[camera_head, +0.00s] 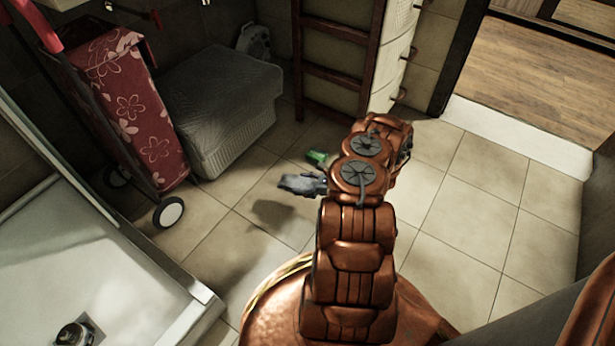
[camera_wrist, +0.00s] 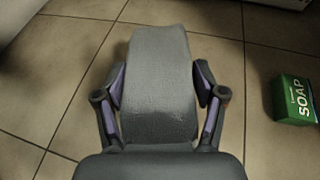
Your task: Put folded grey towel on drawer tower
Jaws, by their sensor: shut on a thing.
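The folded grey towel (camera_wrist: 160,70) is between the two fingers of my gripper (camera_wrist: 162,88) in the wrist view, its long side pointing away from the palm. In the head view the towel (camera_head: 298,184) shows small at the end of my arm, above the tiled floor with a shadow below left. The white drawer tower (camera_head: 394,55) with dark handles stands at the upper middle right of the head view; its top is out of frame. My gripper is left of and nearer than the tower, apart from it.
A green soap box (camera_wrist: 294,101) is on the floor right of the towel; it also shows in the head view (camera_head: 317,157). A grey hamper (camera_head: 220,105), red flowered trolley (camera_head: 130,115) and wooden ladder rack (camera_head: 335,75) stand behind. Right floor tiles are clear.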

